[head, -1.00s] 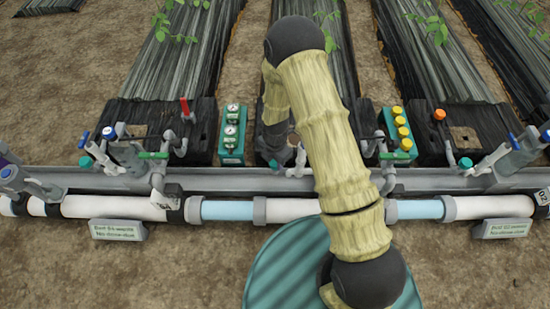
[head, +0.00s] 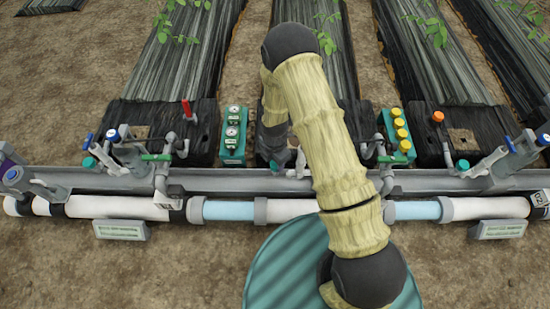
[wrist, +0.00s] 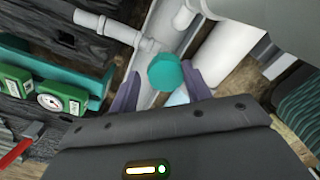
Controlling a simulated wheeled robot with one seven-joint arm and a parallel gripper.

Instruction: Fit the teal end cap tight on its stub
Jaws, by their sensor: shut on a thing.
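The teal end cap (wrist: 165,72) shows in the wrist view as a faceted teal piece between the two purple-grey fingers of my gripper (wrist: 161,82). My gripper is shut on it. A white pipe branch (wrist: 150,45) lies just beyond the cap; I cannot tell whether the cap touches it or sits on a stub. In the head view my own arm hides the cap and most of the gripper, which is near the middle of the grey rail.
A grey rail (head: 230,180) with valves and pipes crosses the head view. A green gauge panel (head: 232,136) stands left of my arm, and a green block with yellow knobs (head: 397,135) right of it. A teal round lid (head: 285,270) lies in front.

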